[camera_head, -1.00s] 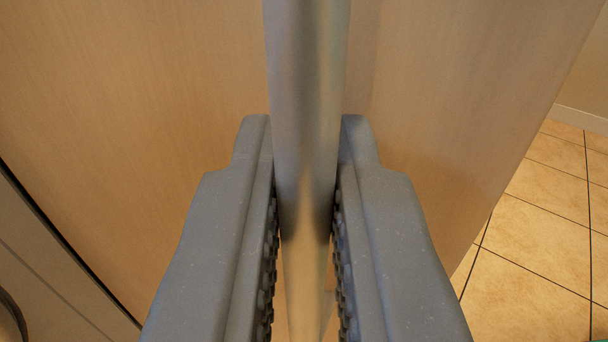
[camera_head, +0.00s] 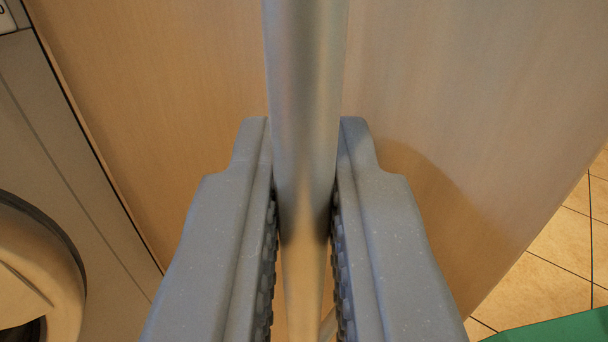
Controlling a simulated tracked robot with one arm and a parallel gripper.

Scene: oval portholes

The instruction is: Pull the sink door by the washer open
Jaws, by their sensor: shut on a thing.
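The sink door (camera_head: 430,100) is a light wood panel that fills most of the view behind my gripper. A round metal bar handle (camera_head: 305,70) runs upright down the middle of the picture in front of it. My gripper (camera_head: 304,225) is shut on the handle, one ridged grey finger on each side. The washer (camera_head: 70,170) is at the left, with part of its round door (camera_head: 35,275) showing at the lower left. The door's hinge cannot be made out.
Tan floor tiles (camera_head: 545,280) show past the panel's slanted right edge at the lower right. A green object (camera_head: 560,330) cuts into the bottom right corner. The washer's front stands close at the left.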

